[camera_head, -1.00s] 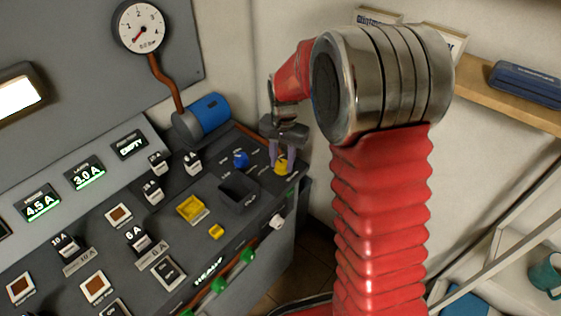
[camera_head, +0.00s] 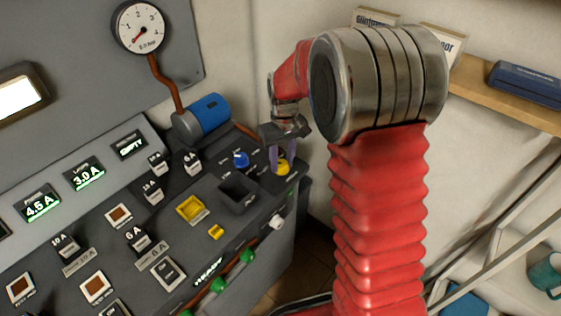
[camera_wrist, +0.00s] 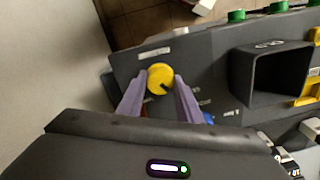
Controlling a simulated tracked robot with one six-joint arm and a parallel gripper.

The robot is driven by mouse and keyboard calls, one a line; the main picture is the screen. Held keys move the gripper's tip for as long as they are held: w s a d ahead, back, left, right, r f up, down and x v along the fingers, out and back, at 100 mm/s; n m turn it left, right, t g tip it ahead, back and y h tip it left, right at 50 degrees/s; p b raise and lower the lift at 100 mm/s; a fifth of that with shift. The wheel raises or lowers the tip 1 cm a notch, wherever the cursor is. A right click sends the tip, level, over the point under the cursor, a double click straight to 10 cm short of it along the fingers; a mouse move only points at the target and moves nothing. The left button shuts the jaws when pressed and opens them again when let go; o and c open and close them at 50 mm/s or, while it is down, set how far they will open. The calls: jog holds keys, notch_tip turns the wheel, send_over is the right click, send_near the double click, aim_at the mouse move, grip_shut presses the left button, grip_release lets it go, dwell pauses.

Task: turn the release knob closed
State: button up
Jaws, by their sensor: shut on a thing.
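The yellow round knob (camera_head: 282,168) stands at the right end of the dark sloped control panel (camera_head: 262,195). I take it as the release knob; its label is too small to read. In the wrist view the knob (camera_wrist: 160,76) shows a dark pointer mark towards the lower right of its top. My gripper (camera_wrist: 158,88) is shut on it, with one purple finger on each side; the fingers also show in the head view (camera_head: 282,161). Part of the knob's sides is hidden by the fingers.
A blue knob (camera_head: 241,159) and a dark square socket (camera_head: 236,194) sit close on the left of the yellow knob. The wall is close on the right, with a wooden shelf (camera_head: 500,98).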

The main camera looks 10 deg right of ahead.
aim_at(282, 161)
jog(key=shift+w+n, duration=0.15)
jog(key=shift+n, duration=0.95)
jog(key=o, duration=1)
jog(key=shift+o, duration=0.2)
notch_tip(282, 161, up, 14)
jog(key=shift+d, duration=0.15)
jog(key=shift+w+f, duration=0.15)
